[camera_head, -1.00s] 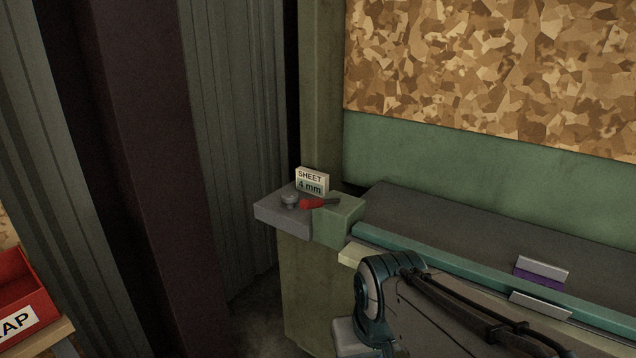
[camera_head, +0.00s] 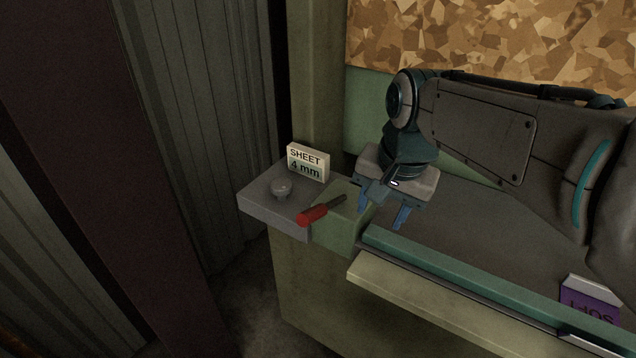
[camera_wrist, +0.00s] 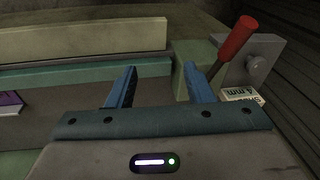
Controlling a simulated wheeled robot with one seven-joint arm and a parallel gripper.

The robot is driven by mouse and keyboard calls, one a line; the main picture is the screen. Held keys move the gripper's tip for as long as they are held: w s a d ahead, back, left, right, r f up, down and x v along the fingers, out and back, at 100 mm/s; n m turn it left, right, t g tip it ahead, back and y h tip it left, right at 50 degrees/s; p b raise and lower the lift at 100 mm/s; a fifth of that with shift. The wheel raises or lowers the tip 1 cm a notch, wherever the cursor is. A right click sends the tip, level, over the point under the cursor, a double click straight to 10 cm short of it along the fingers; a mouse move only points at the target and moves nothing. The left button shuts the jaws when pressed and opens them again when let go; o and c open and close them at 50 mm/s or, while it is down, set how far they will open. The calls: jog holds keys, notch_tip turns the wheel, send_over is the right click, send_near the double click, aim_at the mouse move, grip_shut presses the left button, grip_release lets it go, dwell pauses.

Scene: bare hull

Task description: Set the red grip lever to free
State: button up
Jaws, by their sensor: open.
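The red grip lever (camera_head: 313,215) has a dark shaft and a red handle. It lies over the green block at the end of the machine, with its red end pointing to the lower left in the head view. In the wrist view the lever's red handle (camera_wrist: 238,38) sticks up beyond the right fingertip. My gripper (camera_head: 383,218) is open and empty, with blue fingers pointing down just right of the lever. It also shows in the wrist view (camera_wrist: 160,78). The right finger there appears close to the shaft; I cannot tell whether they touch.
A grey ledge (camera_head: 258,200) carries a round knob (camera_head: 281,187) left of the lever. A sign reading "SHEET 4 mm" (camera_head: 308,163) stands behind. Open space lies left of the ledge.

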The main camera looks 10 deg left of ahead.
jog(key=m+p, duration=0.1)
jog(key=m, duration=0.1)
send_near(307, 213)
notch_tip(307, 213, up, 2)
jog(key=d, duration=0.1)
jog(key=shift+g+y, duration=0.3)
jog(key=shift+g, duration=0.1)
jog(key=f, duration=0.4)
jog(key=w+a+f, duration=0.1)
jog(key=f, duration=0.3)
jog(key=a+f+p, duration=0.1)
jog(key=f, duration=0.4)
jog(key=shift+w+a+f, duration=0.1)
jog(key=shift+w+a, duration=0.05)
jog(key=shift+w, duration=0.25)
grip_shut()
